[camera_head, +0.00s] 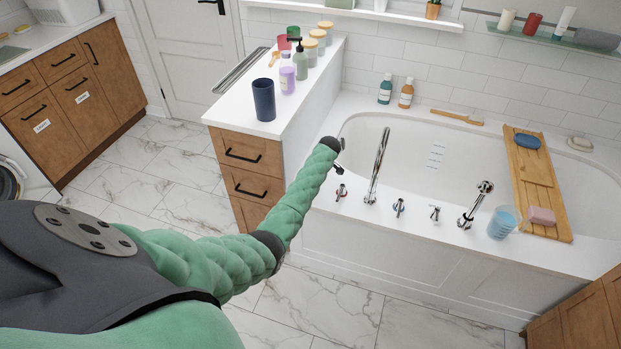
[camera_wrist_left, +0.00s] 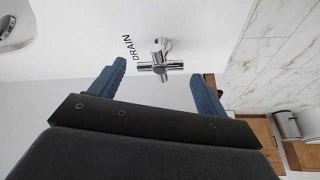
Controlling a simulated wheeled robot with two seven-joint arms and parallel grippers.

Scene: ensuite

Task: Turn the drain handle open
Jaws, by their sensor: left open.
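The drain handle (camera_wrist_left: 161,64) is a small chrome cross handle on a white surface, with the word DRAIN printed beside it in the left wrist view. My left gripper (camera_wrist_left: 158,71) is open. Its two blue fingers point toward the handle, one on each side in the picture, with gaps to both. I cannot tell how far the tips are from it. In the head view my left arm reaches to the tub's left end, and its dark wrist (camera_head: 331,144) largely hides the gripper and the handle there. My right gripper is not in view.
The white bathtub (camera_head: 415,262) has a tall spout (camera_head: 378,165), several small handles, a hand shower (camera_head: 475,206) and a blue cup (camera_head: 502,222) on its front rim. A wooden tray (camera_head: 533,180) spans its right side. A cabinet with bottles (camera_head: 252,157) stands left of my wrist.

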